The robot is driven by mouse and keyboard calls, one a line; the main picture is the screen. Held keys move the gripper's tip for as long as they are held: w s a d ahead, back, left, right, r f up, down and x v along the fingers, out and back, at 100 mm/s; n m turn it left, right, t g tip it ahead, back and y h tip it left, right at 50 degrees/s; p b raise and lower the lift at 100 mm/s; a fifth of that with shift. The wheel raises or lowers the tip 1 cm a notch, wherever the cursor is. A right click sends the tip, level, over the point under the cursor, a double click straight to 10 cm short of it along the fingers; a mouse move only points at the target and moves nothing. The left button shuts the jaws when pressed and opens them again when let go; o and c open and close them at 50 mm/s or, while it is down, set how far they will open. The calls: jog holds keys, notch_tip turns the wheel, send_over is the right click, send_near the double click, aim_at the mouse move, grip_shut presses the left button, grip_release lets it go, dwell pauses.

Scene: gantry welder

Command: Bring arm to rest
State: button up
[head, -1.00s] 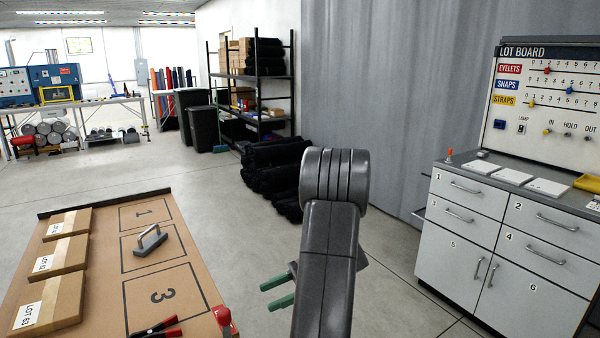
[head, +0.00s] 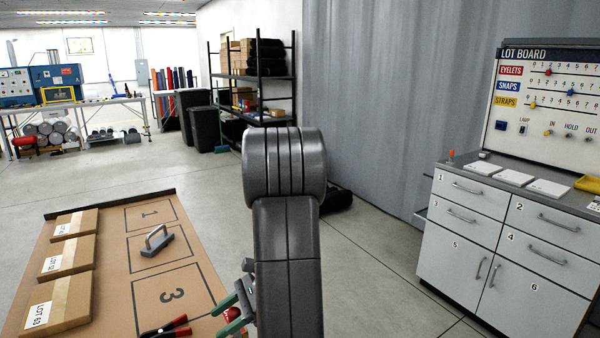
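My arm rises in the middle of the head view, a grey link with a rounded, ribbed joint at its top. My gripper (head: 227,316) shows at the lower left of that link, with two green fingers. Part of the gripper body is hidden by my arm link.
Several lot boxes (head: 68,260) lie on the table's left side. A grey handled tool (head: 157,241) sits in the middle marked square, and red-handled pliers (head: 170,327) lie in front. A drawer cabinet (head: 505,235) stands right. Open floor (head: 375,275) lies between.

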jog(key=shift+s+a+f+t+h, duration=0.2)
jog(key=shift+s+a+t+h, duration=0.2)
jog(key=shift+a+h, duration=0.2)
jog(key=shift+s+a+f+t+h, duration=0.2)
jog(key=shift+s+a+t+h, duration=0.15)
jog(key=shift+a+h, duration=0.2)
jog(key=shift+d, duration=0.1)
